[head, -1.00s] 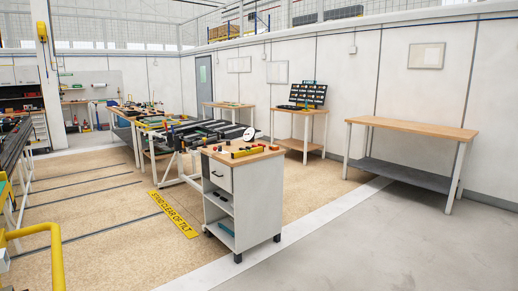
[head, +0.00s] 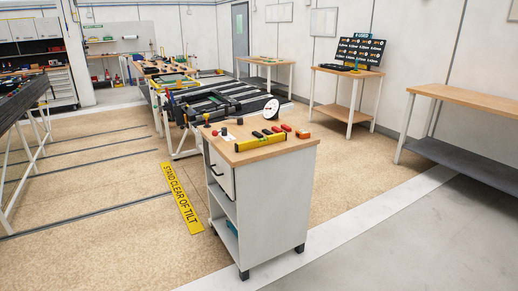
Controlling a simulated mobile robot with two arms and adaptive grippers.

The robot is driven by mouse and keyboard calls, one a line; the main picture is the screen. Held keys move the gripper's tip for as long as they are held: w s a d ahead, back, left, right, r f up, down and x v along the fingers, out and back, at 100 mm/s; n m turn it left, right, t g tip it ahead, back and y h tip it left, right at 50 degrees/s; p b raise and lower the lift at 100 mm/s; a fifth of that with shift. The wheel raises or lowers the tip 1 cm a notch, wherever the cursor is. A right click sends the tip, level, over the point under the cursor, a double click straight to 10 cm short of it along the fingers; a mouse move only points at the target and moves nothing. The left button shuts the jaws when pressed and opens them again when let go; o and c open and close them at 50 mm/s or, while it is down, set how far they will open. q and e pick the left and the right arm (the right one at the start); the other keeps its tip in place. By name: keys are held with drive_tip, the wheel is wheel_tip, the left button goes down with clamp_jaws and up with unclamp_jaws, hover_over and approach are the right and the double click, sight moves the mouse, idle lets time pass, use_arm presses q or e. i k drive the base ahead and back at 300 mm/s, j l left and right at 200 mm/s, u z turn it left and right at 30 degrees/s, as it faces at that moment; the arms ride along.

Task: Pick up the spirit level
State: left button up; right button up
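A yellow bar that looks like the spirit level (head: 261,142) lies flat along the front edge of the wooden top of a white cart (head: 277,190), near the middle of the head view. Several small red and black items (head: 275,130) lie behind it on the same top. A round white dial (head: 271,109) shows just behind the cart. Neither of my grippers is in view.
A dark tilting frame table (head: 215,103) stands right behind the cart. Yellow floor lettering (head: 182,196) lies left of it. A wooden bench (head: 470,97) stands at the right. The floor in front and to the right is clear.

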sight(241, 147)
drive_tip(key=i+l+u, duration=0.3)
drive_tip(key=i+l, duration=1.1)
drive_tip(key=i, duration=0.1)
